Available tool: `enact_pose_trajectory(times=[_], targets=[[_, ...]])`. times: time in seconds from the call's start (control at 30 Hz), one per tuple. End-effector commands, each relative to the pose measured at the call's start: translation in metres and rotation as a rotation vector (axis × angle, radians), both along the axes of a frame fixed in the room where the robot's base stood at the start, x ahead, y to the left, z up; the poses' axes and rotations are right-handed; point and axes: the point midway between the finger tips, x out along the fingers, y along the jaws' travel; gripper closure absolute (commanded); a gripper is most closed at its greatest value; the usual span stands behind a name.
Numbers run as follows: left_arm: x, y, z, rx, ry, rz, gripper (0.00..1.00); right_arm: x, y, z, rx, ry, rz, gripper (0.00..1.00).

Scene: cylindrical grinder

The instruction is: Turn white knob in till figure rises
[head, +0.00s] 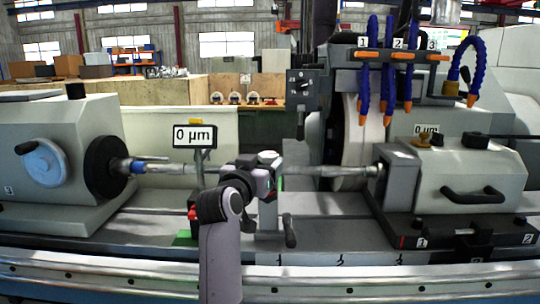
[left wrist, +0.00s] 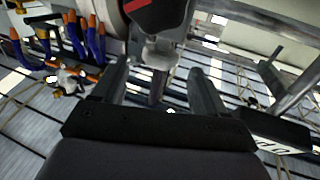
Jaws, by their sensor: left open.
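My left gripper (head: 270,176) is at the middle of the machine, in front of the long workpiece bar (head: 325,171). In the left wrist view the left gripper (left wrist: 160,68) is open, its two dark fingers apart. A pale grey-white knob-like part (left wrist: 161,50) shows ahead between the fingers, with a dark stem below it; I cannot tell whether either finger touches it. In the head view a whitish part (head: 268,157) shows at the gripper, largely hidden by it. A display (head: 195,136) behind reads 0 µm.
The headstock (head: 52,120) with a pale blue handwheel stands at left, the tailstock (head: 470,178) at right. Blue coolant hoses (head: 388,75) hang above the grinding wheel (head: 362,130). A black-gripped lever (head: 289,231) hangs just right of my arm. The front rail (head: 400,280) runs below.

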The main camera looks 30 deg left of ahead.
Motion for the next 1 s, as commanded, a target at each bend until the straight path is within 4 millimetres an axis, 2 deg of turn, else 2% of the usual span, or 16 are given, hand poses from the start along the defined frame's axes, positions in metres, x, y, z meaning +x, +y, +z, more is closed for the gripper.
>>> enact_pose_trajectory(times=[0.2,0.4,0.6,0.87,0.9,0.97,1.0], targets=[[0.028,0.007,0.002,-0.002,0.0,-0.002,0.27,0.0,0.0,0.006,0.0,0.0,0.0,0.5],[0.046,0.012,0.001,0.0,0.0,-0.001,0.27,0.0,0.0,0.01,-0.001,0.0,-0.001,0.5],[0.053,0.015,0.0,-0.001,0.001,-0.001,0.27,0.0,0.0,0.011,-0.001,0.0,-0.001,0.5],[0.054,0.015,0.0,-0.001,0.0,-0.001,0.27,0.0,0.0,0.01,-0.001,0.0,0.0,0.5],[0.054,0.015,0.0,0.0,0.0,-0.001,0.33,0.0,0.0,0.01,-0.001,0.0,0.0,0.5],[0.054,0.015,0.0,0.0,0.0,-0.001,0.53,0.0,-0.001,0.01,-0.001,0.0,0.0,0.5],[0.054,0.015,0.0,0.0,0.0,-0.001,0.66,0.0,-0.001,0.01,-0.001,0.0,0.0,0.5]])
